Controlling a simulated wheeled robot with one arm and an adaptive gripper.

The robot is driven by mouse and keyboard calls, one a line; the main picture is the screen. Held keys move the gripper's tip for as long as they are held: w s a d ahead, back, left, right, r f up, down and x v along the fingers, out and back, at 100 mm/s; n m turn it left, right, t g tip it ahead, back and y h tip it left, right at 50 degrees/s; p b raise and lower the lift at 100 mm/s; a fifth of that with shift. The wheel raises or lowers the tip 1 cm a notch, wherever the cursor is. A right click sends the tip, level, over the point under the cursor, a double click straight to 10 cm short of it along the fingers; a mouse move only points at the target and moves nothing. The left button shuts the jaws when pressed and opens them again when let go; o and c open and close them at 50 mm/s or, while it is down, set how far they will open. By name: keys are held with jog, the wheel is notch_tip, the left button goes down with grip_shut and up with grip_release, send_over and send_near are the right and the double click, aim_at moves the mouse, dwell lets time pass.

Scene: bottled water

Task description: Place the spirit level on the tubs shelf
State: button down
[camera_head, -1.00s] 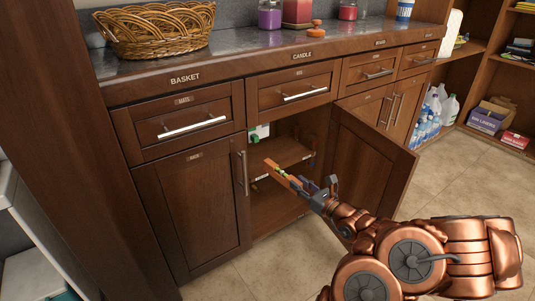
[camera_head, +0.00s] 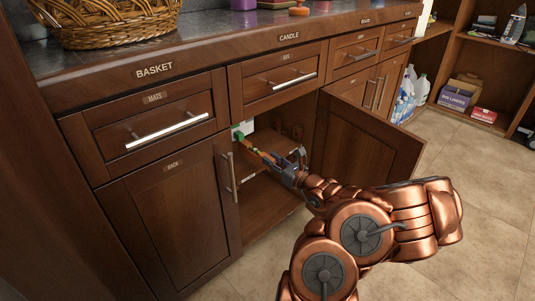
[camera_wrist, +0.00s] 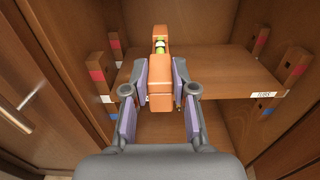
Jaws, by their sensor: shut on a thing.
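The spirit level (camera_wrist: 160,88) is orange with a yellow-green vial, and it also shows in the head view (camera_head: 264,157). My gripper (camera_wrist: 161,78) is shut on it, one finger on each side, and in the head view my gripper (camera_head: 286,172) is at the open cabinet's mouth. The level points away from me into the cabinet. The tubs shelf (camera_wrist: 225,78) is a wooden board with a small label on its front edge, also in the head view (camera_head: 256,190). The level's far end lies over this shelf in the wrist view; I cannot tell whether it touches.
The open cabinet door (camera_head: 368,145) stands close on the right of my arm. Closed door (camera_head: 175,200) is on the left. Wooden blocks with coloured patches (camera_wrist: 293,67) line the cabinet sides. A green and white thing (camera_head: 240,131) sits at the opening's upper left.

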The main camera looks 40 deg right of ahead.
jog(key=shift+w+d+f+b, duration=0.2)
jog(key=shift+w+d+b, duration=0.4)
jog(key=shift+w+d, duration=0.75)
jog(key=shift+w+d+f+b, duration=0.15)
jog(key=shift+w+d+b, duration=0.5)
jog(key=shift+w+d, duration=0.65)
jog(key=shift+w+d+f+b, duration=0.2)
jog(key=shift+w+d+b, duration=0.6)
jog(key=shift+w, duration=0.85)
notch_tip(320, 180, down, 4)
jog(key=shift+d+r+b, duration=0.15)
jog(key=shift+r+b, duration=0.05)
jog(key=shift+b, duration=0.85)
jog(key=shift+r, duration=0.1)
jog(key=c, duration=0.9)
grip_release()
jog(key=shift+c, duration=0.2)
